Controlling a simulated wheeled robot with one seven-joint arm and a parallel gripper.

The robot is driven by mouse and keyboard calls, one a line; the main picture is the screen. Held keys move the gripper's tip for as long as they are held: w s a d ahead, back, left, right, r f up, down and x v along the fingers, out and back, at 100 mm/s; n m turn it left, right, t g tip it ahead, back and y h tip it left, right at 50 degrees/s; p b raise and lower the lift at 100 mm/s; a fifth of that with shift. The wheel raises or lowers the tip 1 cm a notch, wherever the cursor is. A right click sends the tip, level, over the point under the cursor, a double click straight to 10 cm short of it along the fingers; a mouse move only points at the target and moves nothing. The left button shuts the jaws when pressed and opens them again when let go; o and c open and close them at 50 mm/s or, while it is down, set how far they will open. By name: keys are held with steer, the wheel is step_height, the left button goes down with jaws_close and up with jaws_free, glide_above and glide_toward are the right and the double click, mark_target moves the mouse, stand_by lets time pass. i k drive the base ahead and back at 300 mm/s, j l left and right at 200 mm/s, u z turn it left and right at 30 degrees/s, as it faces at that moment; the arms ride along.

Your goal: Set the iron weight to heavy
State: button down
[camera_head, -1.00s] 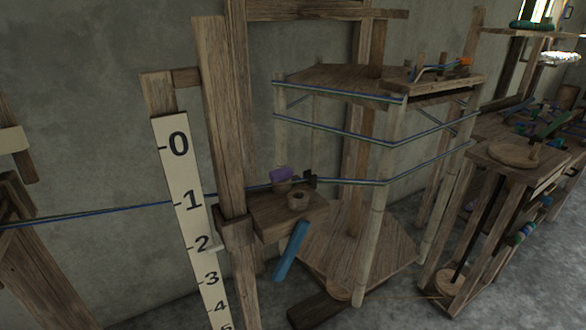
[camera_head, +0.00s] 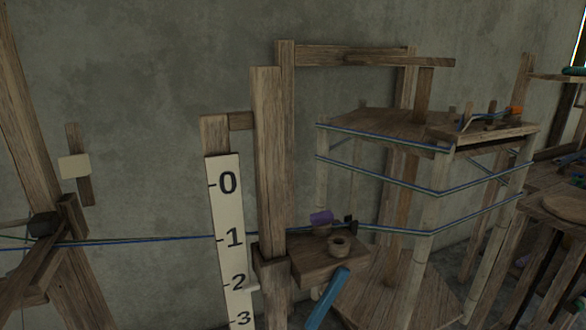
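No label marks an iron weight or a heavy setting. A small dark block (camera_head: 43,225) sits on the wooden frame at the left, by the blue thread; I cannot tell whether it is the iron weight. A white scale board (camera_head: 227,215) numbered from 0 downward stands upright on a post, with a small pale marker (camera_head: 253,288) beside the 2. A blank cream tag (camera_head: 75,167) is on a short wooden piece at the left. My gripper is not in view.
A thread-wound wooden rack (camera_head: 432,210) stands at the right. Blue thread crosses left to right.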

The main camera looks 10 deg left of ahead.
mark_target(46, 223)
steer(key=u, duration=1.4)
